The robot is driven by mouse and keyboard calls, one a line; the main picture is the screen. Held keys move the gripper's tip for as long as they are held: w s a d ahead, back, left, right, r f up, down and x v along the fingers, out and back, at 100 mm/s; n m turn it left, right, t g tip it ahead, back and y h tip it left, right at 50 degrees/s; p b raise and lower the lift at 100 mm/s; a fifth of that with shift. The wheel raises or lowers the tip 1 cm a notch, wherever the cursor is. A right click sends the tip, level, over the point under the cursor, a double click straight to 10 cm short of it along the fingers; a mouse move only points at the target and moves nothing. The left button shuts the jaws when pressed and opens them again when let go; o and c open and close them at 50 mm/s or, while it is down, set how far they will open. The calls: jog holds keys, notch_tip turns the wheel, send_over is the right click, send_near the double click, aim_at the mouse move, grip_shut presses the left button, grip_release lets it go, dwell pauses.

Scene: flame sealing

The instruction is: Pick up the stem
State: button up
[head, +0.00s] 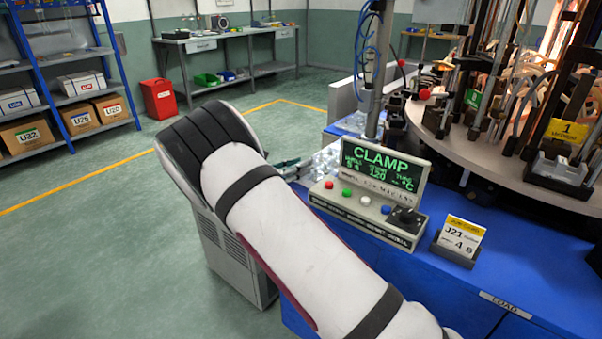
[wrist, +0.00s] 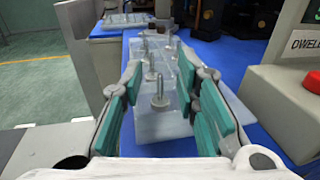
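In the wrist view, several grey metal stems stand upright on a clear, translucent rack (wrist: 165,122) on the blue surface. The nearest stem (wrist: 159,92) has a rod rising from a wider base and appears in the gap between my fingers. My gripper (wrist: 159,72) is open, its teal pads apart on either side, with nothing held. I cannot tell how far the stem is from the pads in depth. In the head view, the clear rack (head: 326,160) shows partly behind the control panel, and a bit of my gripper (head: 285,163) shows beyond my arm.
A box with a red button (wrist: 313,82) stands close on the right in the wrist view. A second tray (wrist: 125,19) lies farther back. In the head view, the CLAMP control panel (head: 385,165) and a round turntable (head: 520,180) stand to the right.

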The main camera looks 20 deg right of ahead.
jog(key=shift+c, duration=0.4)
grip_shut()
